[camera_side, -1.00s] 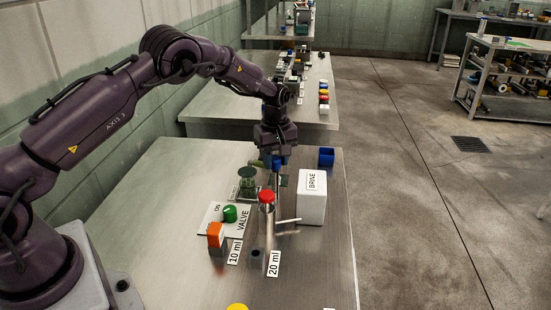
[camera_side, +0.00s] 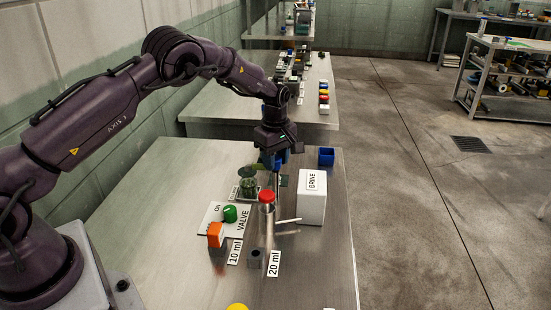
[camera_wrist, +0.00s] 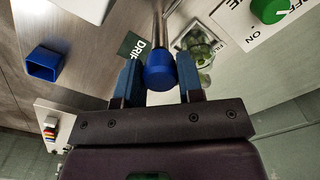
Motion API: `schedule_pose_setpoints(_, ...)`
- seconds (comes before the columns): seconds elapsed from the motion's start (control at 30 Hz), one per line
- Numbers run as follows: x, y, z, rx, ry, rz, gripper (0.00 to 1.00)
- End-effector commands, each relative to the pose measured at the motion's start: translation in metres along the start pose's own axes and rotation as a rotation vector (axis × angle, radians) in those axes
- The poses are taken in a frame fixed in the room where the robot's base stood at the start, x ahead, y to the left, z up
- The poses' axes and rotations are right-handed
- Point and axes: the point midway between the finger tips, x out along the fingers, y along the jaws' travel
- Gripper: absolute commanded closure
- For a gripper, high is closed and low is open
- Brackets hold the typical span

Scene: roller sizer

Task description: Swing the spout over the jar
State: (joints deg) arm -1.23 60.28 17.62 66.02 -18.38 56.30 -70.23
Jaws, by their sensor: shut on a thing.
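The spout is a metal tube (camera_wrist: 158,25) with a blue knob (camera_wrist: 160,72) at its near end. In the wrist view my gripper (camera_wrist: 160,85) has its two blue fingers on either side of the knob and is shut on it. The glass jar (camera_wrist: 203,50) with green contents stands to the right of the knob there. In the side view the jar (camera_side: 247,187) stands just left of my gripper (camera_side: 275,163). A dark green DRIP mark (camera_wrist: 133,45) lies beside the tube. The spout's outlet is hard to make out.
A red-capped post (camera_side: 267,198) stands in front of my gripper, with a white BRINE box (camera_side: 312,196) to its right. A VALVE plate (camera_side: 215,213) with a green knob, an orange-topped block (camera_side: 215,234) and a blue cup (camera_side: 326,156) are nearby. The bench's left side is clear.

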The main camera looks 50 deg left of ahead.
Motion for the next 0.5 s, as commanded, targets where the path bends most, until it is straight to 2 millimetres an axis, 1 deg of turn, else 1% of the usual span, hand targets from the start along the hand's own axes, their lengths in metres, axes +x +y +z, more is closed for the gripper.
schedule_pose_setpoints(0.03,0.0044,-0.0006,0.0008,-0.005,-0.002,-0.001,1.0)
schedule_pose_setpoints(0.07,0.0044,-0.0006,0.0008,-0.005,-0.002,-0.001,1.0)
schedule_pose_setpoints(0.1,0.0044,-0.0006,0.0008,-0.005,-0.002,-0.001,0.59)
schedule_pose_setpoints(0.17,0.0045,-0.0008,0.0008,-0.005,-0.002,-0.002,0.45)
schedule_pose_setpoints(0.2,0.0046,-0.0012,0.0008,-0.005,-0.002,-0.004,0.4)
schedule_pose_setpoints(0.5,0.0001,-0.0003,0.0003,-0.002,-0.001,-0.001,0.4)
